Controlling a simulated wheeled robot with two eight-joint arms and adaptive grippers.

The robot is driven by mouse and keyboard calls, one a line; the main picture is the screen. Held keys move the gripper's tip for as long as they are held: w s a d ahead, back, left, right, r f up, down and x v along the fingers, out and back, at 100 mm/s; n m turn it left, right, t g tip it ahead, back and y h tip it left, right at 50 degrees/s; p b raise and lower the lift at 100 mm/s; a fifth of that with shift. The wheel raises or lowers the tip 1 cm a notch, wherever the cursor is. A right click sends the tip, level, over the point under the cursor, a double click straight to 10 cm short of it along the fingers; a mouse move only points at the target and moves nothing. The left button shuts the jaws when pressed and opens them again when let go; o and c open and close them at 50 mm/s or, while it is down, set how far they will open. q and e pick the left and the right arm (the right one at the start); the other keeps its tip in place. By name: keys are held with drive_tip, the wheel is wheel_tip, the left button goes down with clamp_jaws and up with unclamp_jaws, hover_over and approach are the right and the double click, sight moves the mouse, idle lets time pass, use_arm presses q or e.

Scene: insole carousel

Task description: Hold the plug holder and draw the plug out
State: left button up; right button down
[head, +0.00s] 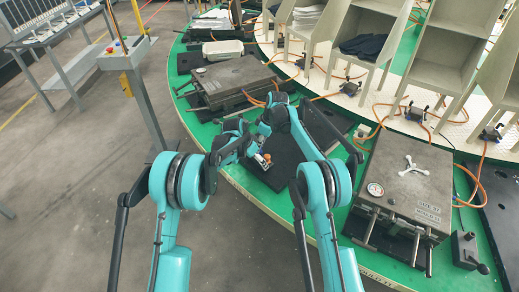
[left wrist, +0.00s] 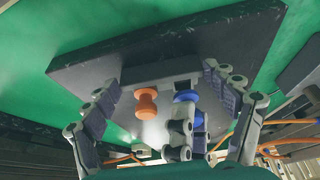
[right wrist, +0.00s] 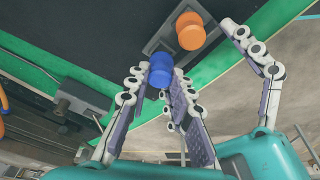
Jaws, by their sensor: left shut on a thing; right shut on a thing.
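The plug holder (left wrist: 162,72) is a dark grey bar on a black slab (left wrist: 200,40). It carries an orange knob-shaped plug (left wrist: 146,103) and a blue plug (left wrist: 186,97). In the right wrist view the orange plug (right wrist: 190,32) stands clear of the fingers, and the blue plug (right wrist: 160,70) is between two of them. My left gripper (head: 258,155) is shut on the plug holder, its fingers at the two ends of the bar. My right gripper (right wrist: 158,82) is shut on the blue plug. Fingers partly hide the blue plug; how deep it sits cannot be told.
The slab lies near the edge of a green round table (head: 232,177). A grey mould with a gauge (head: 405,190) stands to the right, another mould (head: 232,80) behind left. Orange hoses (head: 470,180) cross the table. A control post (head: 130,55) stands at the left.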

wheel_tip(320, 180, up, 8)
drive_tip(key=shift+r, duration=0.1)
use_arm(q)
drive_tip(key=o, duration=1.1)
drive_tip(key=shift+c, duration=0.2)
